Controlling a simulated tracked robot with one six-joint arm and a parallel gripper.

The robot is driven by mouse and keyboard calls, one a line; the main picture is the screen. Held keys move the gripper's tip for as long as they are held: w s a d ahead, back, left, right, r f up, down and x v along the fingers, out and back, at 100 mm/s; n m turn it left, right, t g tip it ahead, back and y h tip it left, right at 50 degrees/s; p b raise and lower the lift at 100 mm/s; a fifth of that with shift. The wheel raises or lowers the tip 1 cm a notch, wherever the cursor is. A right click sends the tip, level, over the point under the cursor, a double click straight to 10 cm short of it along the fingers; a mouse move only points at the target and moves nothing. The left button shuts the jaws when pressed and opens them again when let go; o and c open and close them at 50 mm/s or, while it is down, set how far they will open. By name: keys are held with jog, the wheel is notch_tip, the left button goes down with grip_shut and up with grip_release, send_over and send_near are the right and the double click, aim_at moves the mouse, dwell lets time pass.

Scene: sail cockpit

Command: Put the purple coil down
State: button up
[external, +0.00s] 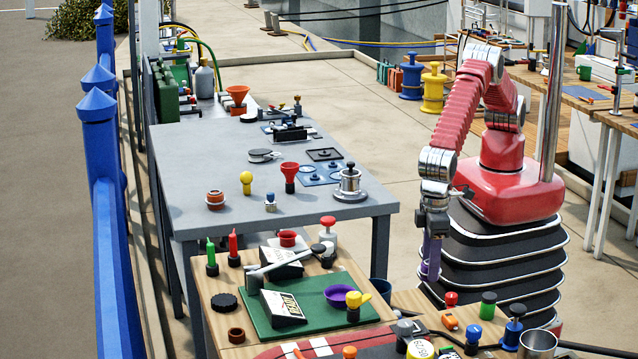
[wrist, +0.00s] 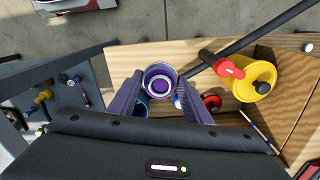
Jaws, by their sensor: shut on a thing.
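The purple coil (wrist: 160,80) is a round ring with a pale inner rim, seen from above in the wrist view. My gripper (wrist: 160,88) is shut on it, one finger on each side. In the external view my gripper (external: 432,245) points down in front of my base, and the coil (external: 428,271) shows as a small purple piece at its fingertips. The coil is above or within an open wooden box (wrist: 122,62); I cannot tell whether it touches anything below. Its underside is hidden.
In the wrist view a yellow spool (wrist: 256,82), a red-handled tool (wrist: 228,66) with a dark bar, and a red part (wrist: 212,103) lie close right of the coil. In the external view a purple bowl (external: 341,295) sits on a green mat (external: 262,312), left of my gripper.

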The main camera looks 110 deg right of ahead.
jog(key=w+d+r, duration=0.4)
jog(key=d+r, duration=0.4)
jog(key=d, duration=0.8)
jog(key=w+d+r, duration=0.4)
jog(key=d+r, duration=0.5)
jog(key=d, duration=0.7)
jog(key=w+d+r, duration=0.4)
jog(key=d+r, duration=0.5)
jog(key=d, duration=0.8)
jog(key=shift+m, duration=0.4)
jog(key=s+f+n, duration=0.1)
jog(key=s+f, duration=0.1)
jog(key=f, duration=0.3)
jog(key=s+f+n, duration=0.1)
jog(key=s+f, duration=0.2)
jog(key=f, duration=0.3)
jog(key=s+f+n, duration=0.1)
jog(key=s+f, duration=0.1)
jog(key=f, duration=0.3)
jog(key=shift+s+f, duration=0.15)
jog(key=shift+s, duration=0.15)
